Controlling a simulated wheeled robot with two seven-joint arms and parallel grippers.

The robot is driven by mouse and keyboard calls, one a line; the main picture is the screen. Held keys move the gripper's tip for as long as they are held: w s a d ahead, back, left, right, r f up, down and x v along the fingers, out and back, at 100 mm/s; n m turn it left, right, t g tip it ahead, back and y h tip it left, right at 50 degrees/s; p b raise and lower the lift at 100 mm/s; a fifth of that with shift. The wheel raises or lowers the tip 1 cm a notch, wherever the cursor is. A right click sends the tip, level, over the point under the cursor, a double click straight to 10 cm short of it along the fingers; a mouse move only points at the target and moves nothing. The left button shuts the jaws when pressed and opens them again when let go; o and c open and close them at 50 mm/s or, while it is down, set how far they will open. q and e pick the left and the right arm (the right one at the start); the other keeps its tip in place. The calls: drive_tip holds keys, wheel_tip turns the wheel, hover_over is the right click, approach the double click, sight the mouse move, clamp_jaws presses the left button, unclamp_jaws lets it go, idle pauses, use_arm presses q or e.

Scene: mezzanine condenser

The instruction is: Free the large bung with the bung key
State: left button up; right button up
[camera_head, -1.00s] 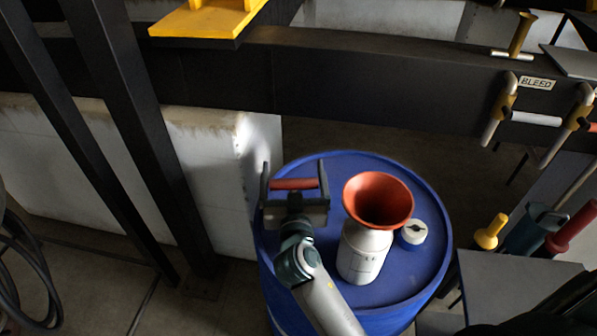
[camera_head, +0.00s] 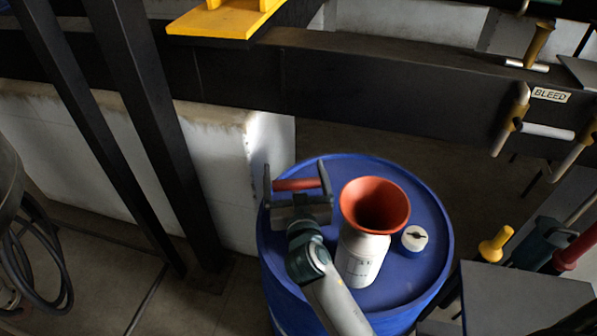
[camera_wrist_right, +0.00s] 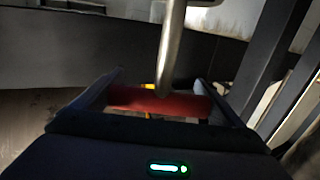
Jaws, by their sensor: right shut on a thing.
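My right gripper (camera_head: 297,185) is over the far left part of the blue drum (camera_head: 428,268). Its fingers are shut on a red bar-shaped handle (camera_head: 295,184), apparently the bung key's grip. In the right wrist view the red handle (camera_wrist_right: 160,103) spans between the fingers, and a grey metal shaft (camera_wrist_right: 172,45) meets it at the middle. The key's working end cannot be made out. My left gripper is not in view.
A white bottle (camera_head: 360,262) with an orange funnel (camera_head: 375,205) stands on the drum between my gripper and the cap. A dark beam (camera_head: 400,100) runs behind the drum. A grey table (camera_head: 525,295) and yellow-handled tool (camera_head: 495,244) are at right.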

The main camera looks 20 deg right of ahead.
drive_tip(key=shift+r, duration=0.2)
idle(0.5)
drive_tip(key=shift+r+p, duration=2.15)
drive_tip(key=shift+r, duration=0.2)
drive_tip(key=shift+w, duration=0.1)
